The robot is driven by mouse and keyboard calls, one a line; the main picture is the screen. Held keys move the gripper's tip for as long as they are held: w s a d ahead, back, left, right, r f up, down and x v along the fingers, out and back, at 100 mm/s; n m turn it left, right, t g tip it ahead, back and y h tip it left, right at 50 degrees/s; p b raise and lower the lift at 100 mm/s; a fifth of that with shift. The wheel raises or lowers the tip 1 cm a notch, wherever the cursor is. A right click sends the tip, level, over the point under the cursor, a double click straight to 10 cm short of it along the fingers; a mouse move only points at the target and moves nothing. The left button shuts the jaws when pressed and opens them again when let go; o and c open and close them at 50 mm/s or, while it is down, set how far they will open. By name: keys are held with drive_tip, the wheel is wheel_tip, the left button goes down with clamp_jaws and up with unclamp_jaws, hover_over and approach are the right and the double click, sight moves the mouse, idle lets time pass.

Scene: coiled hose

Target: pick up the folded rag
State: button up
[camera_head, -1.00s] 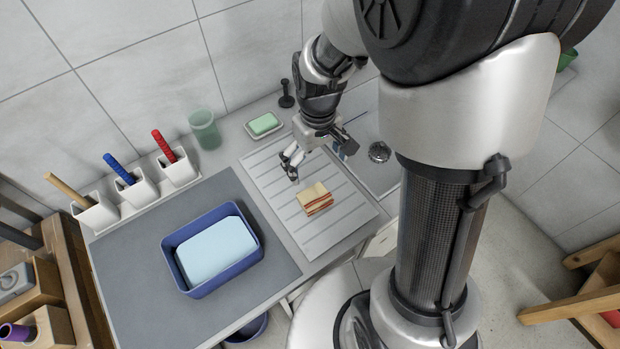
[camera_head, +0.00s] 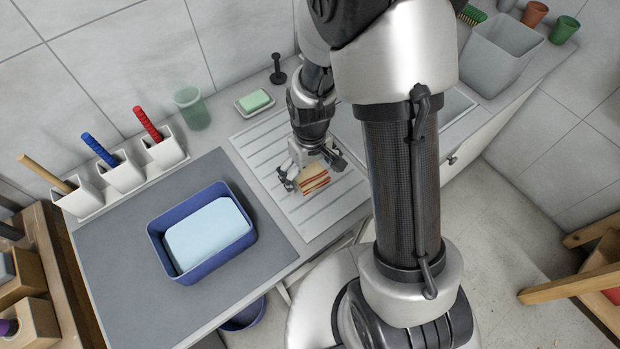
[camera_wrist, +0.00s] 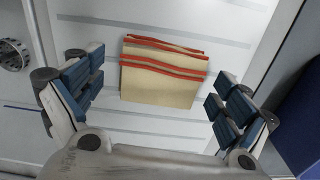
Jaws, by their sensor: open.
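The folded rag (camera_wrist: 158,84) is cream with red stripes and lies on the ribbed white drainboard (camera_head: 262,150). In the head view the rag (camera_head: 315,178) shows beside my gripper, partly hidden by it. My gripper (camera_head: 306,180) points down over the drainboard. In the wrist view my gripper (camera_wrist: 156,100) is open, with one blue-padded finger on each side of the rag. A gap shows between the rag and each finger. I cannot tell the exact height of the fingertips above the board.
A blue tub (camera_head: 155,236) holding a pale blue block (camera_head: 208,236) stands on a grey mat (camera_head: 110,262) to the left. A green soap (camera_head: 254,100) on a dish, a green cup (camera_head: 192,108) and a black stand (camera_head: 277,72) are behind. A grey bin (camera_head: 497,55) is at right.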

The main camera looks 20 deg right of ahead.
sight(310, 174)
drive_tip(key=shift+f, duration=0.3)
drive_tip(key=shift+r, duration=0.1)
drive_tip(key=c, duration=1.2)
drive_tip(key=shift+o, duration=0.2)
drive_tip(key=shift+r, duration=0.1)
wheel_tip(310, 174, up, 20)
drive_tip(key=p, duration=0.6)
